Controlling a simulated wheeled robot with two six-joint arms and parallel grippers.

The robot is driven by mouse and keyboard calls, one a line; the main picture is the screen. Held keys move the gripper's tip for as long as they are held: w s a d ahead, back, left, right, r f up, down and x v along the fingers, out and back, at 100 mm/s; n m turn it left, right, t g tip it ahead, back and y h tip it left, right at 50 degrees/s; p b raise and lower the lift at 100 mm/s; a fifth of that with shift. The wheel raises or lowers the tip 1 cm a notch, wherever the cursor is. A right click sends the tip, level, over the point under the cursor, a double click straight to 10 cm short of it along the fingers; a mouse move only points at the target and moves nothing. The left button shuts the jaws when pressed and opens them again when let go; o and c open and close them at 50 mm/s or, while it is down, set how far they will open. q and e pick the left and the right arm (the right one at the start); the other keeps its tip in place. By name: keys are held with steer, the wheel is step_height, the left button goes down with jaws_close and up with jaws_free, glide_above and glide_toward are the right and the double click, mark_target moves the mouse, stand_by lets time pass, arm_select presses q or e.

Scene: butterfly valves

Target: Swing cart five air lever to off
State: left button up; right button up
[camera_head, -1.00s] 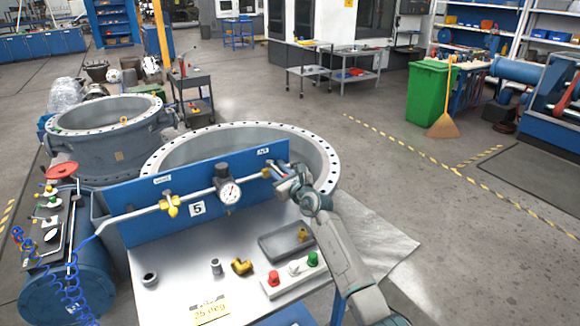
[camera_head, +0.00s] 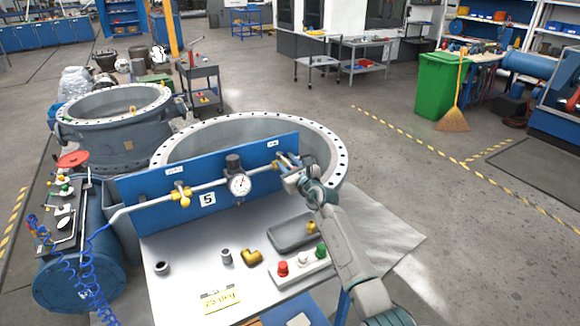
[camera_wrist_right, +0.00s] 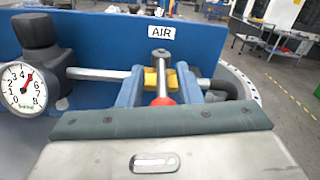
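Cart five is the steel-topped cart (camera_head: 185,290) with a blue upright panel (camera_head: 150,205) and a "5" plate (camera_head: 208,199). The yellow air valve (camera_wrist_right: 152,82) sits on the pipe under the "AIR" label (camera_wrist_right: 161,32). Its metal lever (camera_wrist_right: 161,72) has a red end and lies crosswise to the pipe in the right wrist view. My right gripper (camera_wrist_right: 158,88) has its two blue fingers apart, one on each side of the lever, with gaps showing. In the head view my right gripper (camera_head: 287,163) is at the panel's right end, hiding most of this valve. My left gripper is not in view.
A pressure gauge (camera_head: 239,185) and another yellow valve (camera_head: 181,194) are on the same pipe to the left. A button box (camera_head: 303,263), a grey tray (camera_head: 292,236) and loose fittings lie on the cart top. A large flanged ring (camera_head: 200,140) stands behind the panel.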

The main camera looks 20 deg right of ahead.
steer(key=s+d, duration=0.1)
steer(key=s, duration=0.9)
steer(key=shift+s+d, duration=0.15)
steer(key=shift+s, duration=0.2)
